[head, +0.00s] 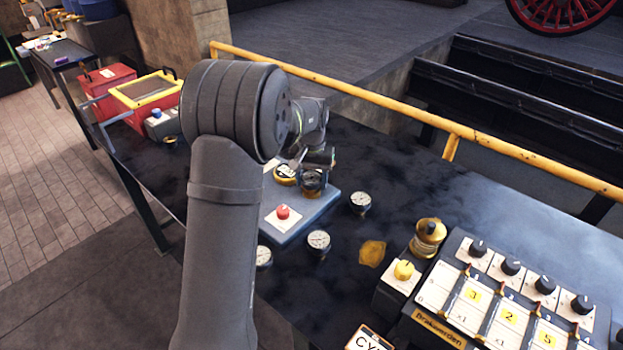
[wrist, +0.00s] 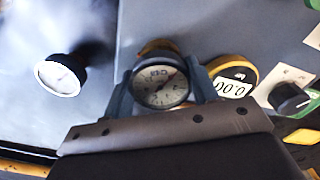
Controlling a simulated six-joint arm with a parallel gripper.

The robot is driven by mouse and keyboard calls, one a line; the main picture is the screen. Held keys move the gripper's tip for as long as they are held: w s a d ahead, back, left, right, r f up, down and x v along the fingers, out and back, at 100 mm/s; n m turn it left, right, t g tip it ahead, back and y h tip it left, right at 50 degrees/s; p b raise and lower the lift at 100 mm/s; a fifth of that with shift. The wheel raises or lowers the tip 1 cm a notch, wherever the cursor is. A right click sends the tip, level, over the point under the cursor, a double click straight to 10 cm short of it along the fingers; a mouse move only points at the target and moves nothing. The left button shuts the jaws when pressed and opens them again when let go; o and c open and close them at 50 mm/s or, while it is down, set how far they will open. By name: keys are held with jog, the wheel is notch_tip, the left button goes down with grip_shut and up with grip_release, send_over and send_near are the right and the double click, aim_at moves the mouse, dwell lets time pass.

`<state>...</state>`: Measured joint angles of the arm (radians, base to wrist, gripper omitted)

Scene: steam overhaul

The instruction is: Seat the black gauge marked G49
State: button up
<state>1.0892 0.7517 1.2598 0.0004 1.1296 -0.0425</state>
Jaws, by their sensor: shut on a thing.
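My gripper (wrist: 162,78) is shut on a dark-rimmed gauge (wrist: 160,87) with a pale dial; one finger is on each side of it. The dial carries small print that I cannot read for certain. In the head view the held gauge (head: 313,177) is over the far part of a blue-grey base plate (head: 300,225). A brass part (wrist: 158,47) shows just behind the gauge in the wrist view. The gauge hides most of it, and I cannot tell whether the two touch.
A yellow-rimmed display (wrist: 233,76) is close beside the right finger. A red button (head: 283,212) is on the plate. Loose gauges stand nearby (head: 360,202), (head: 318,242), (head: 263,256). A brass-topped device (head: 428,238) and a switch box (head: 500,300) stand right.

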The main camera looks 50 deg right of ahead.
jog(key=shift+f, duration=0.2)
jog(key=o, duration=1.2)
jog(key=shift+c, duration=0.2)
jog(key=shift+o, duration=0.4)
jog(key=shift+o, duration=1.1)
jog(key=shift+r, duration=3.3)
jog(key=shift+f, duration=0.15)
